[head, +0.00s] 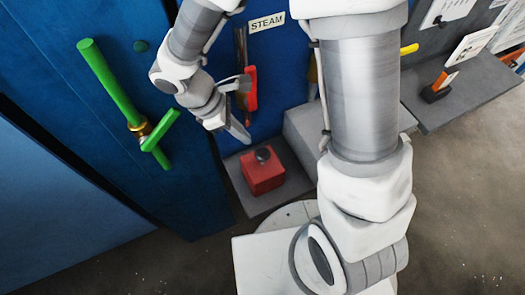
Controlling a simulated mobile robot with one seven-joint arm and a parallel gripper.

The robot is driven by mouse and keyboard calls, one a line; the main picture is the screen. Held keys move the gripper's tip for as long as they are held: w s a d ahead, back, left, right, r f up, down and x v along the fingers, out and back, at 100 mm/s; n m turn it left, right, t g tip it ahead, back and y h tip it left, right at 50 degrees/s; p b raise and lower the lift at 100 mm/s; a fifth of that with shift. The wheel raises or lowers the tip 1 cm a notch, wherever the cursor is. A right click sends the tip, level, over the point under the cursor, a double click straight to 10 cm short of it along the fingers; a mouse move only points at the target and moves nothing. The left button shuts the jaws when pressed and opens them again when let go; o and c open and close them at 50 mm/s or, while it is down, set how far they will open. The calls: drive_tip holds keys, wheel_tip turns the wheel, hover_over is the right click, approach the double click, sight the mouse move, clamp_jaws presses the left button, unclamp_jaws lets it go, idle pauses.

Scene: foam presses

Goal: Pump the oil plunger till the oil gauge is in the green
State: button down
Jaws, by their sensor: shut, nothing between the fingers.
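A red box (265,178) with a dark round knob (263,155) on top sits on a low grey shelf against the blue press. It looks like the oil unit with its plunger, but no label on it is readable. My gripper (244,134) is shut and empty, pointing down and right, above and left of the knob. It appears apart from the knob, though the depth gap is hard to judge. I cannot make out an oil gauge or its needle in this view.
A red-handled lever (250,90) hangs below a STEAM sign (266,22), close beside my gripper. A green handle (110,82) juts from the blue press at left. A grey bench (470,90) with tools stands at right. My own arm hides part of the middle.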

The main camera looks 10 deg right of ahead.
sight(261, 153)
drive_tip(key=shift+b+x, duration=2.05)
drive_tip(key=shift+x, duration=1.05)
